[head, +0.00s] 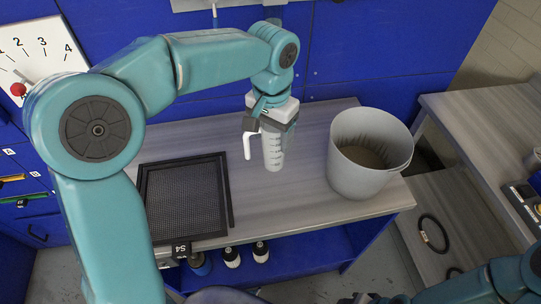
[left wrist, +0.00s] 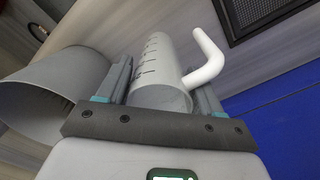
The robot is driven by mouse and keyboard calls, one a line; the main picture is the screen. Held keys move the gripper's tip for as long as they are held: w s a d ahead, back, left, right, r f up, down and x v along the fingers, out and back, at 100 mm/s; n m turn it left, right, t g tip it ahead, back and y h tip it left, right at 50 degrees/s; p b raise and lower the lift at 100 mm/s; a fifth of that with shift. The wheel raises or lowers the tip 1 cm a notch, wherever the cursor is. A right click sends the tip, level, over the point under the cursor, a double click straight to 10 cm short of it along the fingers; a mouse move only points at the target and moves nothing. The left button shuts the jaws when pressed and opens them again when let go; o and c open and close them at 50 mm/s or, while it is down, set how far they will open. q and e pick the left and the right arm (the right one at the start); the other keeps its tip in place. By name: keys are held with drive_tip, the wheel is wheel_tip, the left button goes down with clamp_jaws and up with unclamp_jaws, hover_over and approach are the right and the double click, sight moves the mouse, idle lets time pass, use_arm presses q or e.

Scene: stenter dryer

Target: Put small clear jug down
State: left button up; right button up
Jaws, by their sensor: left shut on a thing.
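The small clear jug (head: 272,152), pale with dark graduation marks and a white handle, is upright over the grey bench top (head: 305,150). My left gripper (head: 270,122) comes down from above and is shut on its upper part. In the left wrist view the jug (left wrist: 160,75) sits between the two fingers of the left gripper (left wrist: 160,90), its handle to the right. I cannot tell whether its base touches the bench. Part of my right arm shows at the lower right; its jaws cannot be made out.
A black mesh tray (head: 185,200) lies left of the jug. A large grey bucket (head: 362,172) stands to its right. Bench surface between jug and bucket is clear. Another bench (head: 480,125) is at the right.

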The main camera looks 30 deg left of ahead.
sight(271, 157)
use_arm(q)
drive_tip(key=shift+s+f, duration=0.15)
drive_tip(key=shift+f, duration=0.75)
drive_tip(key=shift+s+a+f, duration=0.1)
drive_tip(key=shift+s+f, duration=0.1)
drive_tip(key=shift+f, duration=0.5)
drive_tip(key=f, duration=0.4)
drive_tip(key=shift+w, duration=0.25)
drive_tip(key=shift+s, duration=0.15)
drive_tip(key=shift+f, duration=0.1)
drive_tip(key=shift+f, duration=0.2)
drive_tip(key=o, duration=1)
drive_tip(key=shift+r, duration=0.15)
drive_tip(key=shift+o, duration=0.2)
